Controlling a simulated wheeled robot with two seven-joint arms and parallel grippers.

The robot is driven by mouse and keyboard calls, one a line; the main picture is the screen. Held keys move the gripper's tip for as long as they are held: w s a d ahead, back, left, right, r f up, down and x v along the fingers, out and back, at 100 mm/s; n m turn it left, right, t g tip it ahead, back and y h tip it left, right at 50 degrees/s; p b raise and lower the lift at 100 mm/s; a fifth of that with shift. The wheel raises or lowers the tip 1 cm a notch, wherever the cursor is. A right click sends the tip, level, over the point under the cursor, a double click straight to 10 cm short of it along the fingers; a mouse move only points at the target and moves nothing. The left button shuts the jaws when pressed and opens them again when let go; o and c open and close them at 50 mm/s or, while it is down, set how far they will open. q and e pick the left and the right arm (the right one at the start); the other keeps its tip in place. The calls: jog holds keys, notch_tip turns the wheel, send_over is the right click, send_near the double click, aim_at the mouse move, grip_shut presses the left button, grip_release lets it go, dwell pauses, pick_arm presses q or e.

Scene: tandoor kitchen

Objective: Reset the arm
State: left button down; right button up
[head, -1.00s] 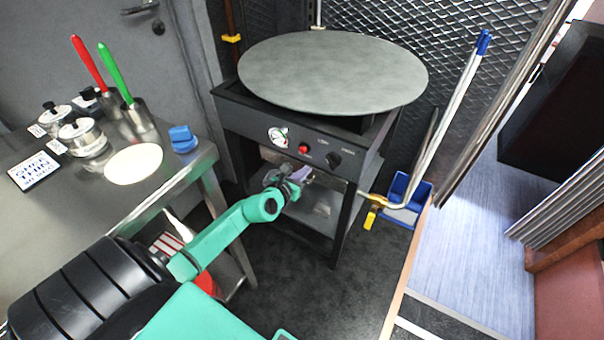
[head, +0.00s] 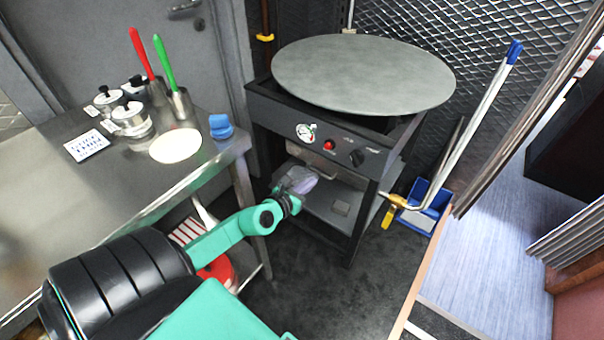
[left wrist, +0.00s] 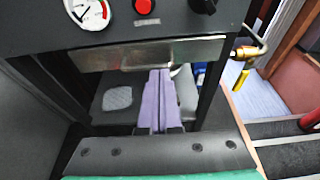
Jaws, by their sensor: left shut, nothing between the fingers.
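My left arm reaches in from the lower left of the head view. Its left gripper (head: 303,183) is in front of the open lower part of the black griddle stand (head: 372,205). In the left wrist view the two purple-grey fingers (left wrist: 160,100) lie together, shut with nothing between them. Behind them show the stand's metal drawer front (left wrist: 150,50) and its lower shelf. My right gripper is in neither view.
A round grey griddle plate (head: 365,73) tops the stand. At the left, a steel table (head: 95,195) holds tins, a blue object (head: 221,127) and a pale round disc (head: 175,146). A yellow gas valve (head: 390,212) sticks out at the stand's right. Dark floor lies clear below.

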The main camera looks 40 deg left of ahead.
pick_arm(q)
jog(key=s+a+f+n+g+y+p, duration=0.1)
jog(key=s+a+f+n+g+p, duration=0.2)
jog(key=s+f+n, duration=0.6)
jog(key=s+a+f+n+g+y+p, duration=0.15)
jog(key=s+f+n+g, duration=0.25)
jog(key=s+f+n, duration=0.45)
jog(key=s+d+f+n+g+h+p, duration=0.1)
jog(key=s+d+f+n+g, duration=0.2)
jog(key=s, duration=0.7)
jog(key=s+d+f+n+g+h+p, duration=0.1)
jog(key=s+d+f+n+g+p, duration=0.1)
jog(key=s+d+f+n, duration=0.5)
jog(key=s+f+n+g, duration=0.1)
jog(key=s+f+n, duration=0.2)
jog(key=n, duration=0.3)
jog(key=shift+s+f+g+h+p, duration=0.3)
jog(key=shift+s+f+h, duration=0.05)
jog(key=shift+f, duration=0.05)
jog(key=shift+d, duration=0.1)
